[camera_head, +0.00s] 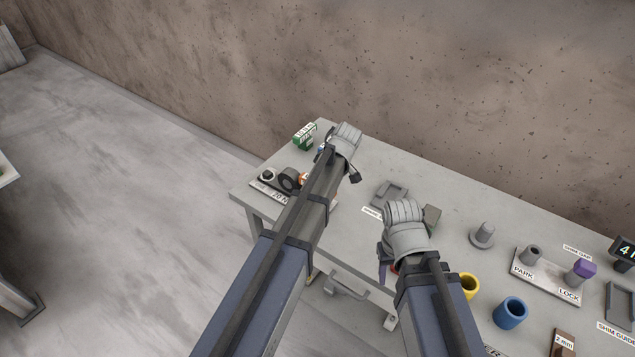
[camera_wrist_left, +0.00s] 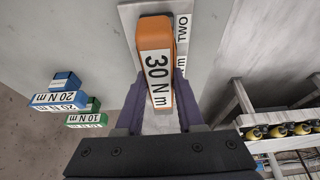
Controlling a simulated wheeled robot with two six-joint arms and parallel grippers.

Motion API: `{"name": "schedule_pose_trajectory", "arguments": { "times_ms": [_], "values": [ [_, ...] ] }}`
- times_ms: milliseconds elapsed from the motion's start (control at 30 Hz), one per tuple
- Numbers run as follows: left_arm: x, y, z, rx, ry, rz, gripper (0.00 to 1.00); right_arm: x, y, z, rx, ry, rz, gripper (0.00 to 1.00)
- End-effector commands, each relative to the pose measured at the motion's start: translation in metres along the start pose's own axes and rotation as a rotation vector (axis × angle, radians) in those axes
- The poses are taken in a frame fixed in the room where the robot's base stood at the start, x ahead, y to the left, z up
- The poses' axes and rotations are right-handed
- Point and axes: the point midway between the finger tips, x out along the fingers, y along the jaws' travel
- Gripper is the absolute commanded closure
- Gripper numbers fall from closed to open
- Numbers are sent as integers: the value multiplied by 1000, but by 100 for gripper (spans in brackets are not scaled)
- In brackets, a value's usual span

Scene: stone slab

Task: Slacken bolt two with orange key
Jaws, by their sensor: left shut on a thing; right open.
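The orange key (camera_wrist_left: 154,36), labelled 30 N m, fills the centre of the left wrist view. My left gripper (camera_wrist_left: 153,85) is shut on it, one purple finger on each side. The key is over the bolt plate (camera_wrist_left: 128,12), beside the label TWO (camera_wrist_left: 183,28). Bolt two is hidden under the key, so I cannot tell whether the key is seated on it. In the head view my left forearm covers most of this; a bit of orange (camera_head: 304,177) shows beside it. My right gripper (camera_head: 386,268) is open and empty over the table's front part.
Blue 20 N m (camera_wrist_left: 62,92) and green 10 N m (camera_wrist_left: 88,113) keys stand apart from the plate. A grey tray (camera_head: 389,194), a grey peg (camera_head: 482,235), yellow (camera_head: 468,285) and blue (camera_head: 510,312) cups and the PARK/LOCK plate (camera_head: 546,281) lie rightward. A wall closes the back.

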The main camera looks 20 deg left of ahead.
Motion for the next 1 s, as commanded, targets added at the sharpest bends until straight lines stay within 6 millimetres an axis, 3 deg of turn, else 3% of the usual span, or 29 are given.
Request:
{"name": "schedule_pose_trajectory", "arguments": {
  "times_ms": [500,1000],
  "values": [
    [-25,0,-11,1,1,1,100,-27,3,2,0,0,0,50],
    [-30,0,-13,1,1,1,100,-32,3,2,0,0,0,50]
  ]
}}
